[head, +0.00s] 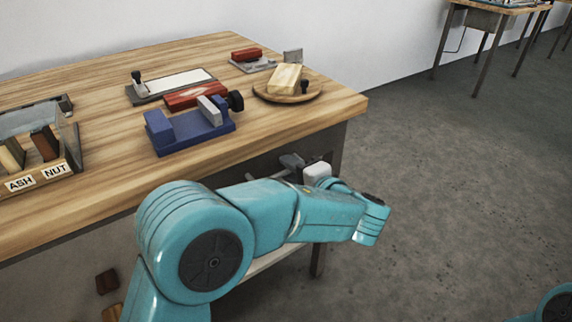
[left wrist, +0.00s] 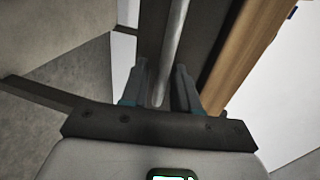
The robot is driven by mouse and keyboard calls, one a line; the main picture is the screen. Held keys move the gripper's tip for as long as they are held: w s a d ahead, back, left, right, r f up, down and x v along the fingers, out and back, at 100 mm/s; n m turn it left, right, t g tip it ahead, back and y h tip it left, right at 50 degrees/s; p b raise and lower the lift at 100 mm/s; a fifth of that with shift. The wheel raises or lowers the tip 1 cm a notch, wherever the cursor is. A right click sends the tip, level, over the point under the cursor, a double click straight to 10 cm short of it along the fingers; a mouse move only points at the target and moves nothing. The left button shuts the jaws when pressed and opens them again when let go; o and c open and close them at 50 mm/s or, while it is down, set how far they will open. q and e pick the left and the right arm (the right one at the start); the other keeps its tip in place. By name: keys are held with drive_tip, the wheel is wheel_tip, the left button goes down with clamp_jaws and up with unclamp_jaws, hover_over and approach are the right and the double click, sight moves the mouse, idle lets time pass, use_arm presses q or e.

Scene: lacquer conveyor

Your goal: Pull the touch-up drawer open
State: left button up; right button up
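The drawer (left wrist: 205,30) shows in the left wrist view as a dark grey front under the wooden table edge, with a long pale metal bar handle (left wrist: 174,40) along it. My left gripper (left wrist: 158,75) has its two fingers apart, one on either side of the bar. I see gaps between bar and fingers, so it does not look clamped. In the head view my left gripper (head: 291,162) is beside the bench's front, under the tabletop edge, partly hidden by my teal arm. The drawer looks closed, though my arm hides most of it. My right gripper is out of view.
The wooden bench top (head: 100,165) holds a blue vise (head: 190,130), a red block (head: 194,96), a round board (head: 288,92) with a pale wood block, and an ASH/NUT rack (head: 75,150). Grey floor right of the bench is clear. A bench leg (head: 318,262) stands below my arm.

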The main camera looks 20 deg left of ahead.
use_arm(q)
drive_tip(key=shift+a+r, duration=0.1)
drive_tip(key=shift+w, duration=0.15)
clamp_jaws()
drive_tip(key=shift+a, duration=0.15)
drive_tip(key=shift+d, duration=0.2)
